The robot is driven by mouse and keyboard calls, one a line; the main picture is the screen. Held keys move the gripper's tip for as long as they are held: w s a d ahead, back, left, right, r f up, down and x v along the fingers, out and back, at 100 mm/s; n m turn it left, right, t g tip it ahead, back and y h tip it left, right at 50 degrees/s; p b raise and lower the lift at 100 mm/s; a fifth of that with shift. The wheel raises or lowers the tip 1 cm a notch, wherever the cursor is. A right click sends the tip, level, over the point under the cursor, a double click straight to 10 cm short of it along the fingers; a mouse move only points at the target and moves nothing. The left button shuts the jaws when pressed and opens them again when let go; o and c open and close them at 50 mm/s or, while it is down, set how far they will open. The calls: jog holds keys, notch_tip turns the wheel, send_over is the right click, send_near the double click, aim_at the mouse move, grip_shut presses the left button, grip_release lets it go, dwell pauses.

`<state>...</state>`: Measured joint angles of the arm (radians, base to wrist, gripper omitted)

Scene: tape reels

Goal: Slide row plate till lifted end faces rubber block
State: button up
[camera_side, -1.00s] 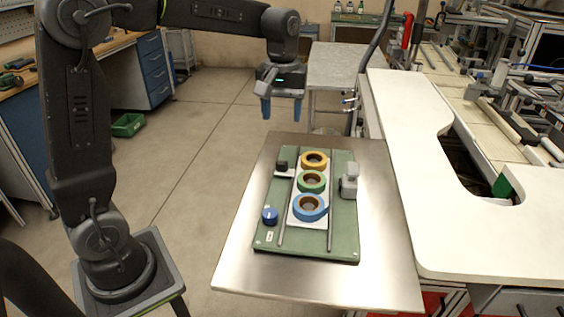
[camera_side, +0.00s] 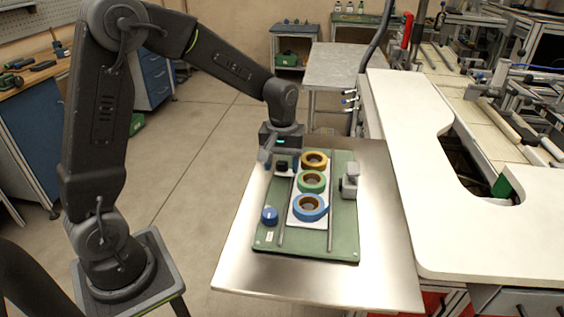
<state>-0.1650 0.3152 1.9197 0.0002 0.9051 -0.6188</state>
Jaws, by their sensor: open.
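The pale row plate (camera_side: 294,219) lies on a green board between two thin metal rails. I cannot tell from this view which end of the plate is lifted. A small black block (camera_side: 282,167), which looks like the rubber block, is at the board's upper left, beside the yellow reel. My gripper (camera_side: 281,160) is open and low over that corner, pointing down, with its fingers around or just above the black block; contact cannot be told.
The green board (camera_side: 345,239) lies on a metal table (camera_side: 240,268). A grey clamp-like fixture (camera_side: 350,181) stands at its right edge and a blue knob (camera_side: 270,215) at its lower left. A white worktop (camera_side: 440,240) borders the table on the right. The metal front is clear.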

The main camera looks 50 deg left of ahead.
grip_shut()
dwell(0.5)
jog(key=shift+w+a, duration=0.1)
